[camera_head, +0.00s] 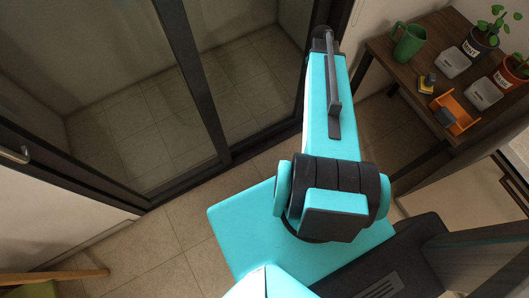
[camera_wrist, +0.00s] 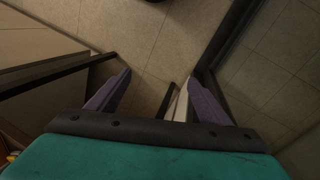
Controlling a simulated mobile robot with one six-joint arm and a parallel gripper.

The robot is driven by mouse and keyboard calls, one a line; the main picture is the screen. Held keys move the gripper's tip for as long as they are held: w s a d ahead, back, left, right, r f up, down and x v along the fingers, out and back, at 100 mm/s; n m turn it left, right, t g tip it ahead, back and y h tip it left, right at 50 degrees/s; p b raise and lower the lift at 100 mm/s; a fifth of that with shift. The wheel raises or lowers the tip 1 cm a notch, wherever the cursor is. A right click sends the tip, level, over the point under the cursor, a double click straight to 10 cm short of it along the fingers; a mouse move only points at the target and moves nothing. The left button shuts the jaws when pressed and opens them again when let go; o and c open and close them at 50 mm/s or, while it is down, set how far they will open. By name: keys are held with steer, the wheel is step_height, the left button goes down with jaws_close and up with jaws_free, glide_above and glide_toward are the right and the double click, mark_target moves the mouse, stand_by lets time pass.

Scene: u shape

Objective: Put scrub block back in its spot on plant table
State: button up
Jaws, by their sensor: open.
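The plant table (camera_head: 400,66) is a dark wooden table at the upper right of the head view. A small yellow block with a dark part (camera_head: 427,82), which looks like the scrub block, sits near the table's left edge. An orange holder (camera_head: 459,108) lies beside it, with a dark block (camera_head: 444,117) at its lower left side. I cannot tell which spot belongs to the scrub block. My gripper (camera_wrist: 157,92) is open and empty in the wrist view, its purple fingers apart above the floor. In the head view its fingers are hidden.
A dark-framed glass door (camera_head: 190,80) is on the left. A cabinet (camera_head: 460,185) stands right of the arm.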

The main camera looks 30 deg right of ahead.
steer(key=a+f+n, duration=0.4)
steer(key=a+f, duration=0.2)
steer(key=a, duration=0.5)
steer(key=s+a+f+n+g, duration=0.1)
steer(key=s+a+f+n, duration=0.2)
steer(key=s+a, duration=0.2)
steer(key=s+a+f+n+g, duration=0.1)
steer(key=s+a+f+n, duration=0.2)
steer(key=a, duration=0.7)
steer(key=s+a+f+n+g+y, duration=0.1)
steer(key=s+a+f+n, duration=0.2)
steer(key=s+a, duration=0.4)
steer(key=shift+s+a+f+n, duration=0.4)
steer(key=shift+a+n, duration=0.1)
steer(key=shift+n, duration=0.2)
steer(key=shift+f+b, duration=0.4)
